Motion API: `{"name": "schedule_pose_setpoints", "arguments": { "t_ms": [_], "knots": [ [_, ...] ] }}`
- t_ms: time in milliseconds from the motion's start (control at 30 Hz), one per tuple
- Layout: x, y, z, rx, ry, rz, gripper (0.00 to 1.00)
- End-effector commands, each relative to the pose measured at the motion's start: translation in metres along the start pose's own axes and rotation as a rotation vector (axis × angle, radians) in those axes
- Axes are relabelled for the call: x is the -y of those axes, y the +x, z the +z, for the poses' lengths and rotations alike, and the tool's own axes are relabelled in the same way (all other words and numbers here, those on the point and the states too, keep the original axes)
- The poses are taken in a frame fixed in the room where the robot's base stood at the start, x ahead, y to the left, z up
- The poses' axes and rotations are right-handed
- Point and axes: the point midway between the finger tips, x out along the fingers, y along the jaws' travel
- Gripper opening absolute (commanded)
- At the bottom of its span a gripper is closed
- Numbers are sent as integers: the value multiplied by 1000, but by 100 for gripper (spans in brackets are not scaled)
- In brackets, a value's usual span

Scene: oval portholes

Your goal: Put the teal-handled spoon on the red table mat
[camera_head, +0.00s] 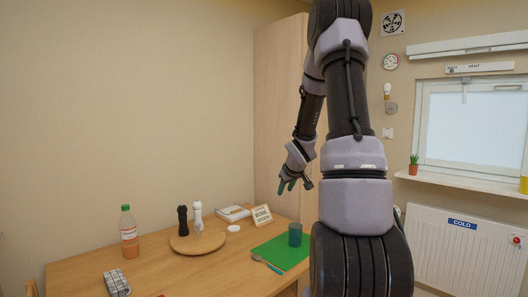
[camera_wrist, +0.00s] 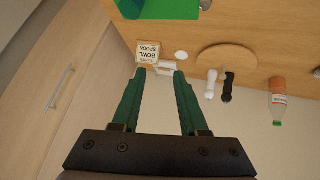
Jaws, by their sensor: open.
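A spoon with a blue-teal handle (camera_head: 274,268) lies on the wooden table along the near left edge of a green mat (camera_head: 276,253). A small sliver of red (camera_head: 159,295) shows at the bottom edge of the head view; I cannot tell whether it is the red table mat. My gripper (camera_head: 295,186) is open and empty, high above the back of the table. In the wrist view its two green fingers (camera_wrist: 159,73) are spread apart with nothing between them.
A teal cup (camera_head: 295,234) stands on the green mat. A sign (camera_head: 262,215), a book (camera_head: 233,213), a round board (camera_head: 198,241) with black and white mills, a bottle (camera_head: 129,232) and a checked object (camera_head: 117,283) stand about. The table's middle front (camera_head: 215,275) is clear.

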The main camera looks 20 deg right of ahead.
Motion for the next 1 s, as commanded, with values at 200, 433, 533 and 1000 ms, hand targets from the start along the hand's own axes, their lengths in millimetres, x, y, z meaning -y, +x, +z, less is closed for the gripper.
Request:
{"name": "schedule_pose_setpoints", "arguments": {
  "t_ms": [200,433,533,1000],
  "knots": [
    [34,-117,-27,36,140,53,43],
    [89,-232,-16,61,333,3,43],
    [116,-278,0,72,417,-55,43],
    [189,-378,59,135,601,-293,16]
  ]
}}
